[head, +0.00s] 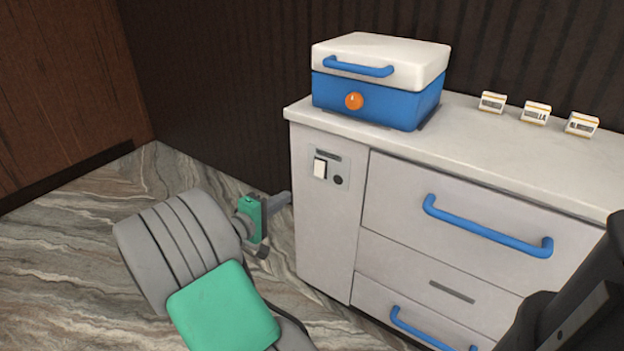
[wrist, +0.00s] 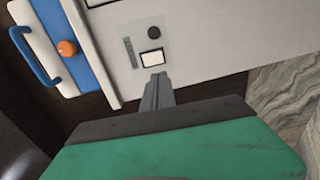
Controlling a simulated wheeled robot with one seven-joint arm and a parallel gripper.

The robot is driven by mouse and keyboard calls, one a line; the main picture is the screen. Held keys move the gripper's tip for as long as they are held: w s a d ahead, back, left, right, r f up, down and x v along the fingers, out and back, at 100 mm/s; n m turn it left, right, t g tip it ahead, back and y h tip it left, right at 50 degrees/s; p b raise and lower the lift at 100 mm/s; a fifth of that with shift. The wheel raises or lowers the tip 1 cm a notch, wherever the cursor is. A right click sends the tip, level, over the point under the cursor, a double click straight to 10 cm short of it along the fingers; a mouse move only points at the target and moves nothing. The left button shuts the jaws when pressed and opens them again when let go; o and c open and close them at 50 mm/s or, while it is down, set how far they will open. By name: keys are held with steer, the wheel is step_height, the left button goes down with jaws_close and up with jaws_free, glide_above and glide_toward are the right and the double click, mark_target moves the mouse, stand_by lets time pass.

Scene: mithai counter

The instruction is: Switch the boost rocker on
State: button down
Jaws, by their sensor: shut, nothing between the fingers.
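The white boost rocker (head: 320,169) sits on a small grey panel at the upper left of the white cabinet front. It also shows in the wrist view (wrist: 152,58), with a dark round knob beside it. I cannot tell which way the rocker is tilted. My gripper (head: 287,198) is shut and empty, left of the cabinet and a little lower than the rocker. In the wrist view its fingertips (wrist: 157,77) point at the rocker, just short of its edge in the picture. Whether they touch it cannot be told.
A blue box with a white lid (head: 380,62) and orange knob stands on the counter (head: 460,130) above the panel. Several small white labelled blocks (head: 535,112) stand farther right. Drawers with blue handles (head: 485,228) fill the front. Marbled floor (head: 60,260) lies open at left.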

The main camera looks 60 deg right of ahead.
mark_target(318, 175)
steer(key=d+b, duration=0.1)
steer(key=d, duration=0.3)
steer(key=s+d+f+b, duration=0.1)
steer(key=d, duration=0.3)
steer(key=s+d+b, duration=0.1)
steer(key=d+b, duration=0.1)
steer(key=d, duration=0.3)
steer(key=shift+f, duration=0.4)
steer(key=shift+d, duration=0.3)
